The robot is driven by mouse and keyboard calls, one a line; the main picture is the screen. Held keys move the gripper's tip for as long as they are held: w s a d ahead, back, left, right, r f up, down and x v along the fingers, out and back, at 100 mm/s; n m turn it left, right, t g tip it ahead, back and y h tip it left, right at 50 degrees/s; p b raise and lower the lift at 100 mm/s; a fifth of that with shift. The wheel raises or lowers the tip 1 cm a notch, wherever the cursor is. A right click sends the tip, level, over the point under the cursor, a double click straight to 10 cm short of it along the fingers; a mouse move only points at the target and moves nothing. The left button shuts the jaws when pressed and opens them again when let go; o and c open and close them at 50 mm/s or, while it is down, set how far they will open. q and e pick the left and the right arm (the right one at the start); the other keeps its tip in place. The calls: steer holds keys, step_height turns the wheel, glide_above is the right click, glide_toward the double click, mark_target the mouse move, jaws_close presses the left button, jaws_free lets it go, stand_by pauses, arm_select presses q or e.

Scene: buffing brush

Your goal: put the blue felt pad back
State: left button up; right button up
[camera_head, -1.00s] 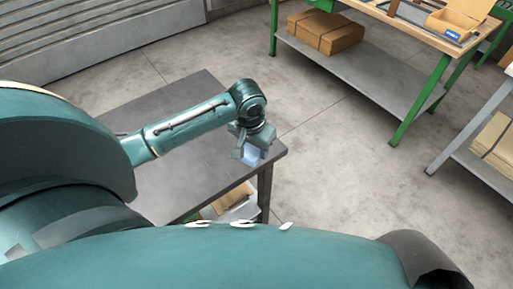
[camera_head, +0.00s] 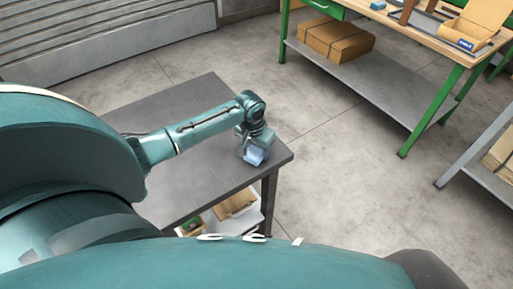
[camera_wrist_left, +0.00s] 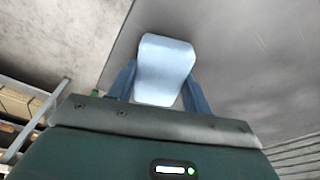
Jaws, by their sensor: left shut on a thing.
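The blue felt pad (camera_head: 254,156) is a light blue block near the right corner of the dark grey table (camera_head: 180,115) in the head view. My left gripper (camera_head: 252,147) is shut on it. In the left wrist view the pad (camera_wrist_left: 165,68) sits between the two dark blue fingers of my left gripper (camera_wrist_left: 160,88) and sticks out past their tips. The grey table top shows behind it. I cannot tell whether the pad touches the table. My right gripper is not in view.
A green-legged workbench (camera_head: 425,40) at the upper right carries a cardboard box (camera_head: 482,22), a small blue item (camera_head: 378,5) and other things. A brown package (camera_head: 337,40) lies on its lower shelf. A grey rack (camera_head: 480,165) stands at right. Concrete floor lies between.

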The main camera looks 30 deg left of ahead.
mark_target(253, 152)
arm_select(q)
steer(key=shift+f, duration=0.15)
steer(key=o, duration=0.9)
steer(key=shift+o, duration=0.2)
step_height(253, 152, up, 12)
steer(key=s+p, duration=0.1)
steer(key=s, duration=0.1)
steer(key=s+d+f+m+t+h, duration=0.3)
steer(key=s+d+f, duration=0.4)
steer(key=d+f, duration=0.55)
steer(key=s+d+r+t, duration=0.1)
steer(key=s+d+t, duration=0.2)
steer(key=s, duration=0.7)
steer(key=t, duration=0.2)
steer(key=shift+d+r+t, duration=0.2)
steer(key=shift+r+t, duration=0.05)
steer(key=shift+t, duration=0.15)
